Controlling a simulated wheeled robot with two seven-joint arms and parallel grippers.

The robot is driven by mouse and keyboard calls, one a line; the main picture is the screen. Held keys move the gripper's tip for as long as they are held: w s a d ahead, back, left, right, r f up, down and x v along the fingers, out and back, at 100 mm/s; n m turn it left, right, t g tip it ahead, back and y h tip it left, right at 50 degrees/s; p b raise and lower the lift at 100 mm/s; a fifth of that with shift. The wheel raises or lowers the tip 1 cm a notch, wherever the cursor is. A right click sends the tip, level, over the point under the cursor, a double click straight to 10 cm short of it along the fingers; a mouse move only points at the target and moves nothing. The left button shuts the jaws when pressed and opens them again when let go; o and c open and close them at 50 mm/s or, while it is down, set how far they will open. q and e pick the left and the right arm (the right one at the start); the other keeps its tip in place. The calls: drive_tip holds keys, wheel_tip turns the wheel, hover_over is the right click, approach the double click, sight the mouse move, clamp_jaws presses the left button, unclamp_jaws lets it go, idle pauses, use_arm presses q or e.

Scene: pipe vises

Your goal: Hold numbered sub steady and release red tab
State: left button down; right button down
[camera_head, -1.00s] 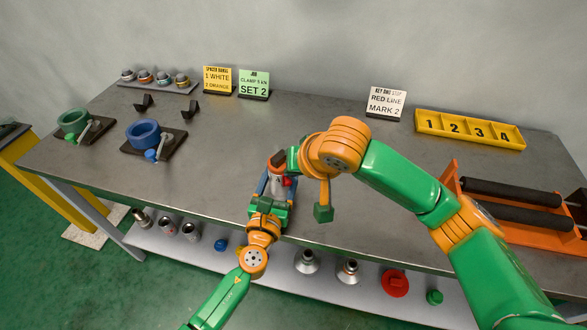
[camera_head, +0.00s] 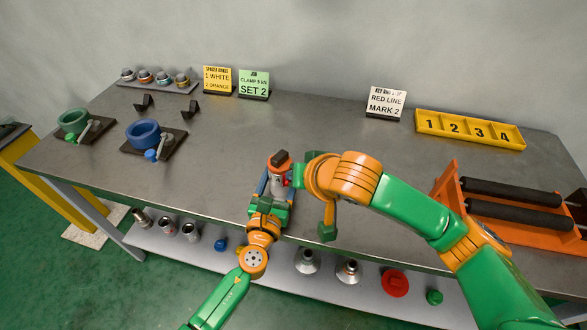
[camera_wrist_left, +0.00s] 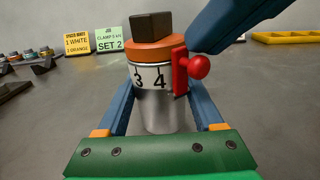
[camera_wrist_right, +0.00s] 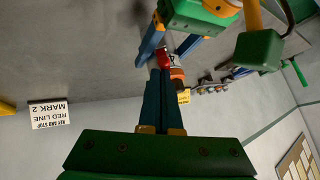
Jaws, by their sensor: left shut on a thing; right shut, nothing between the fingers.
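The numbered sub (camera_wrist_left: 154,110) is an upright silver cylinder with a white band showing 3 and 4, an orange ring and a dark block on top. It also shows in the head view (camera_head: 277,183). My left gripper (camera_head: 270,190) is shut around its body, one blue finger on each side. The red tab (camera_wrist_left: 180,72) with a round knob is on the sub's right side in the left wrist view. My right gripper (camera_wrist_right: 158,76) is shut and empty, its blue fingertips right by the red tab (camera_wrist_right: 163,58). I cannot tell whether they touch.
A sign reading RED LINE MARK 2 (camera_head: 386,103) and a yellow numbered tray (camera_head: 470,130) stand at the back. An orange roller stand (camera_head: 513,207) is at the right. Green (camera_head: 73,122) and blue (camera_head: 143,134) vises are at the left.

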use_arm(q)
drive_tip(key=shift+f, duration=0.1)
use_arm(e)
drive_tip(key=shift+s+f, duration=0.1)
drive_tip(key=shift+s, duration=0.05)
drive_tip(key=t, duration=0.1)
drive_tip(key=s+f+t, duration=0.1)
drive_tip(key=s+t+y, duration=0.1)
drive_tip(key=t, duration=0.1)
drive_tip(key=shift+d+f, duration=0.3)
drive_tip(key=shift+f, duration=0.05)
drive_tip(key=shift+s+d+f+n+t+y, duration=0.15)
drive_tip(key=shift+f+t+y, duration=0.15)
drive_tip(key=shift+t, duration=0.35)
drive_tip(key=shift+s+a+f+n+t+y, duration=0.15)
drive_tip(key=shift+t+y, duration=0.2)
drive_tip(key=shift+t, duration=0.25)
drive_tip(key=shift+s+d+f+t+y, duration=0.15)
drive_tip(key=shift+f+t+y, duration=0.15)
drive_tip(key=shift+t, duration=0.35)
drive_tip(key=f+v, duration=0.1)
drive_tip(key=v, duration=1.1)
drive_tip(key=shift+r, duration=0.5)
idle(1.5)
